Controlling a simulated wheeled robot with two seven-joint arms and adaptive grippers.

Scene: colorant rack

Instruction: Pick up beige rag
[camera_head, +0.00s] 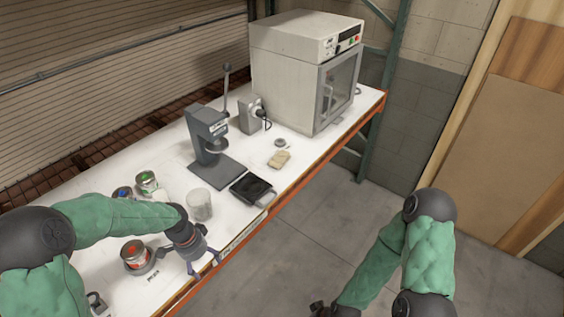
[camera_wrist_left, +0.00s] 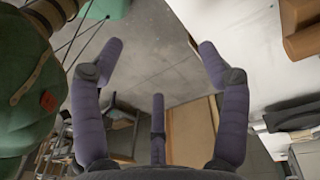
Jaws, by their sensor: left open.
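The beige rag (camera_head: 280,159) lies folded on the white bench top, near its front edge and in front of the grey oven. My left gripper (camera_head: 204,266) is open and empty at the bench's front edge, well to the near side of the rag and apart from it. In the left wrist view its purple-grey fingers (camera_wrist_left: 158,60) are spread, with grey floor behind them. A tan block-like shape (camera_wrist_left: 302,28) shows at the upper right there; I cannot tell what it is. My right gripper (camera_head: 322,308) is small and dark at the bottom edge, over the floor.
A black tray (camera_head: 253,188) and a grey lever press (camera_head: 211,148) stand between my left gripper and the rag. A clear beaker (camera_head: 199,205) and several paint cans (camera_head: 136,254) are near my left arm. The oven (camera_head: 303,75) stands behind the rag. The floor is open.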

